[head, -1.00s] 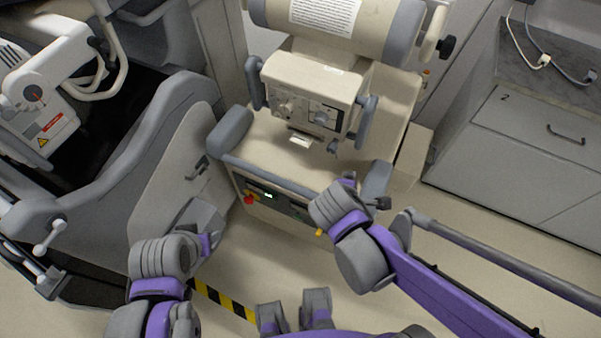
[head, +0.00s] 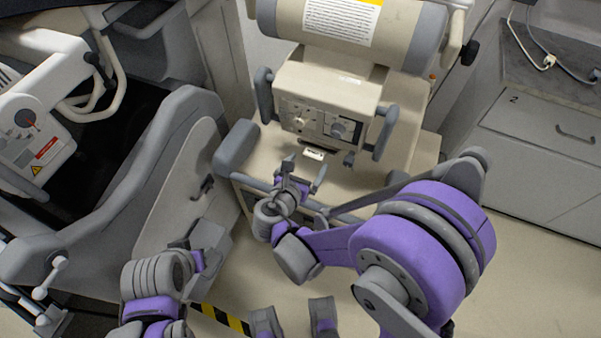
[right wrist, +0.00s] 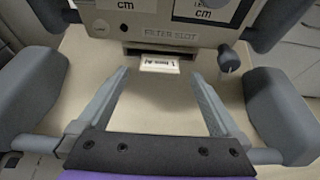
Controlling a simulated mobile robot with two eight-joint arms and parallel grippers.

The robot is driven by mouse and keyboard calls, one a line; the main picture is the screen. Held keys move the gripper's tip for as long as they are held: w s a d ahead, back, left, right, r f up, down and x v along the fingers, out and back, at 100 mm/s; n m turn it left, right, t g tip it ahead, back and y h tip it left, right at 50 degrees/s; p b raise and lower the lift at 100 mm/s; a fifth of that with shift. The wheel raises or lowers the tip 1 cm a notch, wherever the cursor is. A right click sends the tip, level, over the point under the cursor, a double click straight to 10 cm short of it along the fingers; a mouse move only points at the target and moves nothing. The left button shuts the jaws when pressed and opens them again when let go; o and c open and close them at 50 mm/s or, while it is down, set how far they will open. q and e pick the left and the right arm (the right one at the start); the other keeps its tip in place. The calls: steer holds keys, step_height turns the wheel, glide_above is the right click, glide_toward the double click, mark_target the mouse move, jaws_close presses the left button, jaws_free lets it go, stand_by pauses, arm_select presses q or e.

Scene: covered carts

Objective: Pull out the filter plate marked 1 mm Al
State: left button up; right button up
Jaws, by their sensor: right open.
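The filter plate's pale tab (right wrist: 159,64) sticks out of the dark slot under the words FILTER SLOT in the right wrist view. Its small label seems to read 1 mm Al. In the head view the tab (head: 315,154) shows below the front panel of the beige collimator box (head: 322,92). My right gripper (right wrist: 160,76) is open and empty. Its two fingers point toward the slot, one on each side of the tab and apart from it. In the head view my right gripper (head: 305,168) is just below the tab. My left arm (head: 155,275) is low at the left; its finger opening is not clear.
Grey handles (head: 264,95) flank the collimator box. A small dark knob (right wrist: 228,58) hangs right of the slot. The beige cart top (head: 355,182) lies beneath. A grey cabinet (head: 540,145) stands at right and a large grey-covered machine (head: 120,180) at left.

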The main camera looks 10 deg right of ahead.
mark_target(314, 154)
steer(key=shift+x, duration=1.9)
steer(key=c, duration=1.4)
steer(key=shift+s+a+b, duration=0.3)
steer(key=shift+s+a, duration=0.65)
steer(key=shift+s, duration=0.45)
steer(key=shift+s+a+b, duration=0.35)
steer(key=shift+s+a, duration=0.6)
steer(key=shift+s, duration=0.4)
steer(key=shift+s+a+b, duration=0.3)
steer(key=shift+s+a, duration=0.65)
steer(key=shift+s, duration=0.45)
steer(key=shift+s+a, duration=0.1)
steer(key=shift+s, duration=0.05)
